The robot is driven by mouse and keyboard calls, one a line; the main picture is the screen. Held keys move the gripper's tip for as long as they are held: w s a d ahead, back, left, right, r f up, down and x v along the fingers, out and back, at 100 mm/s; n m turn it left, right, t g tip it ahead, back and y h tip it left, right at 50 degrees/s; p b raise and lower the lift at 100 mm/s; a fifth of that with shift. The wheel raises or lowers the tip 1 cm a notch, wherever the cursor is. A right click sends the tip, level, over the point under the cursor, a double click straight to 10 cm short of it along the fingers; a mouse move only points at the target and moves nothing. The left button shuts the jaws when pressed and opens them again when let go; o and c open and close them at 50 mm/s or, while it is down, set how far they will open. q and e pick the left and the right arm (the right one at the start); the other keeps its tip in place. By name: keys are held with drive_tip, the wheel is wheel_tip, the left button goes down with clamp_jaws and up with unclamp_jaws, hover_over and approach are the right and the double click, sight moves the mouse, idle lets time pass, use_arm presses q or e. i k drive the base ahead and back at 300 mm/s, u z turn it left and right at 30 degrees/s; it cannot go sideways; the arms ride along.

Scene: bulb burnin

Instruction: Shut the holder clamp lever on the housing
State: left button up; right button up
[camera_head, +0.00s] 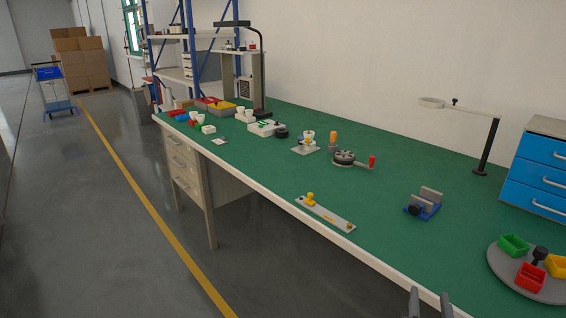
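The holder clamp lever is too small to make out, and I cannot tell for sure which fixture is the housing. A small fixture (303,150) with a pale base, a white round part and a yellow part stands mid-bench. A low white box (266,128) with green marks lies to its left. A grey strip plate (328,215) with yellow parts lies near the front edge. My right gripper (430,302) is at the bottom edge, its two grey fingers apart with nothing seen between them, well away from these fixtures. My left gripper is out of view.
On the green bench (250,172) stand a round dark device (344,157) with a red handle, a blue-and-grey vise (423,207), a round tray (507,275) with coloured bins, and blue drawers (538,172). The bench middle is mostly clear.

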sight(300, 143)
drive_tip(key=u, duration=0.05)
drive_tip(key=i, duration=2.1)
drive_tip(key=u, duration=0.45)
